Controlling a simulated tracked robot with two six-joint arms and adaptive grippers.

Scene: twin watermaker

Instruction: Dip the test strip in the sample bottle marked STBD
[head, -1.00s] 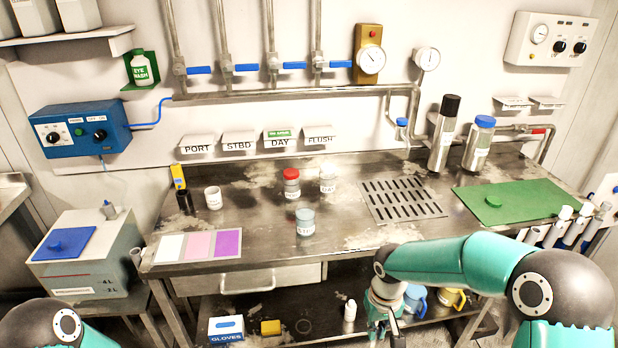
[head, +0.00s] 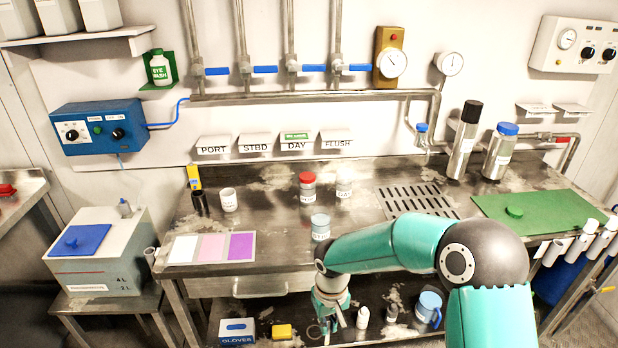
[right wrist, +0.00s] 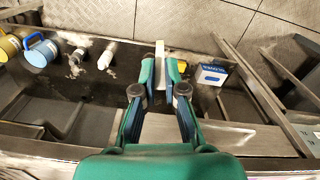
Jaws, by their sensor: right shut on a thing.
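My right gripper (head: 330,322) hangs in front of the workbench's front edge, pointing down. In the right wrist view its fingers (right wrist: 160,82) are closed on a slim white strip (right wrist: 160,58), which sticks out beyond the tips. A small bottle (head: 320,228) with a pale blue-grey top stands near the bench's front edge; its label is small and seems to read STBD. The gripper is below and in front of it, apart from it. Behind it stand a red-capped bottle (head: 307,187) and a pale bottle (head: 344,185). My left gripper is out of view.
The steel workbench (head: 270,235) holds a white cup (head: 229,199), a colour card (head: 209,248), a drain grate (head: 417,202) and a green mat (head: 535,217). The lower shelf holds a glove box (head: 237,331), a yellow block (head: 281,331) and a blue mug (head: 428,308).

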